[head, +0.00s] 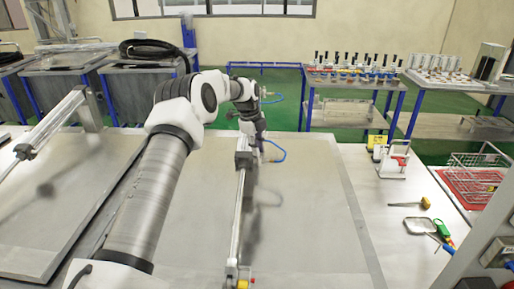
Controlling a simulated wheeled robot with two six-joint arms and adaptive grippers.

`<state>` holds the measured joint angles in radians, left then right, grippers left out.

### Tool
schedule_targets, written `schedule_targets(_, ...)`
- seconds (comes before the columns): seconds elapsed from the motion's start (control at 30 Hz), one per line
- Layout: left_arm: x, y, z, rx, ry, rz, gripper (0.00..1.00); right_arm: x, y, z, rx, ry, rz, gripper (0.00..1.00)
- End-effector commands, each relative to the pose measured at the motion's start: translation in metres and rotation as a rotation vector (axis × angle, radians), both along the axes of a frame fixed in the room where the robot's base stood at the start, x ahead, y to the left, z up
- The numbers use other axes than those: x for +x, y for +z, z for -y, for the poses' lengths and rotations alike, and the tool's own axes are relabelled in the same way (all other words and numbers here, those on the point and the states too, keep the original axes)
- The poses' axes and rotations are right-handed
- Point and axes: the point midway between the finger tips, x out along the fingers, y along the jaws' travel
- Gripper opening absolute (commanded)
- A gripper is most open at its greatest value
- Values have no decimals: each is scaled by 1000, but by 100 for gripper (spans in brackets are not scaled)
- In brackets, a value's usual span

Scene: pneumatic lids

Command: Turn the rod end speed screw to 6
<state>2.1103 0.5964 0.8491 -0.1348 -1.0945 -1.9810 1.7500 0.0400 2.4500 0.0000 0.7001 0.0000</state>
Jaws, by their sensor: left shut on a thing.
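A slim pneumatic cylinder (239,215) lies lengthwise over a large grey lid (310,225). My left arm reaches over the lid from the near left. My left gripper (257,142) points down at the far end of the cylinder, beside a blue air hose (273,151). It is shut on a small part there, seemingly the speed screw. The jaws hide the screw, and its scale cannot be read. The near end of the cylinder has yellow and red fittings (240,281). My right gripper is not in view.
A second grey lid with its own cylinder (50,125) is at the left. Blue-legged tables stand behind. The lid right of the cylinder is clear.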

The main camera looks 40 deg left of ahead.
Motion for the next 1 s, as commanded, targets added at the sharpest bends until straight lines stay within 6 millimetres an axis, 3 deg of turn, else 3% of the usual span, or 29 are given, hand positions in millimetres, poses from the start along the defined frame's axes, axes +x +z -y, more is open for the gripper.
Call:
schedule_targets(0.3, -3, -8, 3, 9, -122, -34, 0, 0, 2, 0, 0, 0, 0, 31)
schedule_targets(0.8, -3, -8, 3, 11, -140, -36, 0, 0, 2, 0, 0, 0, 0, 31)
schedule_targets(0.83, -3, -8, 3, 11, -140, -36, 24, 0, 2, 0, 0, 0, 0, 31)
schedule_targets(0.87, -3, -8, 3, 11, -140, -36, 35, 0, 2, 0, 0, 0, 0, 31)
schedule_targets(0.9, -3, -8, 3, 12, -139, -35, 39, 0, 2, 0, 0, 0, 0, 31)
schedule_targets(1.0, -2, -6, 2, 14, -138, -31, 39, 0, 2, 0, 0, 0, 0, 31)
